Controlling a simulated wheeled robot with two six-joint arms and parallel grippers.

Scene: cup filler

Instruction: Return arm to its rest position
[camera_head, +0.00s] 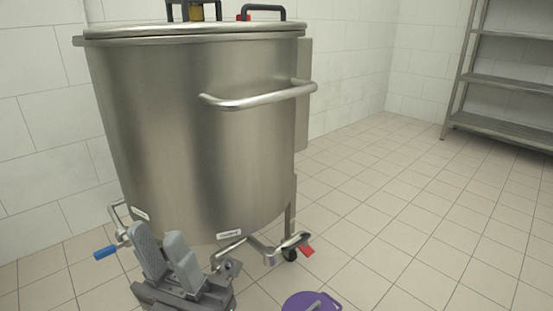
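My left gripper (158,238) is at the bottom left of the head view, in front of the lower part of a large steel kettle (185,130). Its two grey fingers point up and stand apart, with nothing seen between them. My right gripper is not in view. A steel outlet pipe (240,250) with a red-tipped handle (306,250) runs just right of the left gripper. I cannot tell whether the gripper touches it. A blue-handled valve (105,252) is to the left of the gripper.
A steel bar handle (260,99) sticks out from the kettle's front. A round purple object (312,302) shows at the bottom edge. A metal shelf rack (505,82) stands at the back right. The tiled floor (420,215) on the right is clear.

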